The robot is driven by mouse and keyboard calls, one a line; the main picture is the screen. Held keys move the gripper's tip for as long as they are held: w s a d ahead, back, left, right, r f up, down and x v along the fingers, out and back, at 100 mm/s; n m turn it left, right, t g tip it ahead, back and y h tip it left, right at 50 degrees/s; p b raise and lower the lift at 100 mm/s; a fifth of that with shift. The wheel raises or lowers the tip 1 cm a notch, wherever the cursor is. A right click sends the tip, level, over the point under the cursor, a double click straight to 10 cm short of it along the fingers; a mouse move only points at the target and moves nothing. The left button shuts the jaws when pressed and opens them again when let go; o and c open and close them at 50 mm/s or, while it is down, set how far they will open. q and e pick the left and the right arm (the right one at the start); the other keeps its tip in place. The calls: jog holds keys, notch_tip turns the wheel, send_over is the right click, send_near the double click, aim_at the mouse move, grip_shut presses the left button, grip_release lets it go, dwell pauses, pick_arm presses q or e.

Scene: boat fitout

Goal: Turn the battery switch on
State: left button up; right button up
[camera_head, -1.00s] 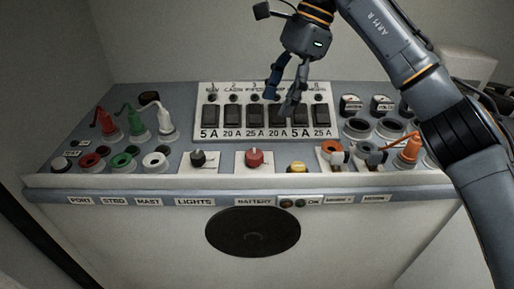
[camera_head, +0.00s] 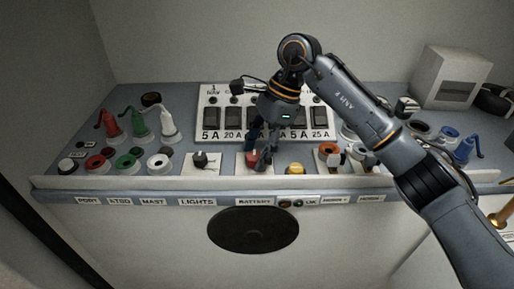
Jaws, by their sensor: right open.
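The battery switch is a red knob (camera_head: 251,157) on a white plate above the "BATTERY" label (camera_head: 254,202) on the console's front edge. My right gripper (camera_head: 262,165) points down at this knob, with its fingers open and around or just in front of it. The fingers hide part of the knob, so I cannot tell whether they touch it or how it is turned. My left gripper is not in view.
A dark knob (camera_head: 200,160) stands to the left and a yellow button (camera_head: 295,169) to the right. A panel of rocker switches (camera_head: 211,118) lies behind the gripper. Red, green and white plugs (camera_head: 138,123) stand at the left. A grey box (camera_head: 449,77) is at the back right.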

jog(key=c, duration=1.1)
jog(key=shift+d+f+m+t+b, duration=0.15)
jog(key=shift+m+t+b, duration=0.25)
jog(key=shift+m+b, duration=0.65)
jog(key=shift+c, duration=0.2)
jog(key=m+t+b, duration=0.1)
jog(key=m+b, duration=0.1)
jog(key=m+t+b, duration=0.1)
jog(key=m+b, duration=0.2)
jog(key=m+t+b, duration=0.1)
jog(key=m+b, duration=0.1)
jog(key=b, duration=0.1)
jog(key=shift+s+m, duration=0.25)
jog(key=shift+m, duration=0.1)
jog(key=m+t+h+b, duration=0.1)
jog(key=m+b, duration=0.3)
jog(key=shift+s+a, duration=0.1)
jog(key=shift+a, duration=0.1)
jog(key=shift+a+r+m+t+h+b, duration=0.1)
jog(key=shift+m+t+h+b, duration=0.25)
jog(key=shift+m+b, duration=0.55)
jog(key=shift+r+m+t+h+b, duration=0.1)
jog(key=shift+m+t+h+b, duration=0.35)
jog(key=shift+m, duration=0.75)
jog(key=o, duration=1.1)
jog(key=shift+o, duration=0.2)
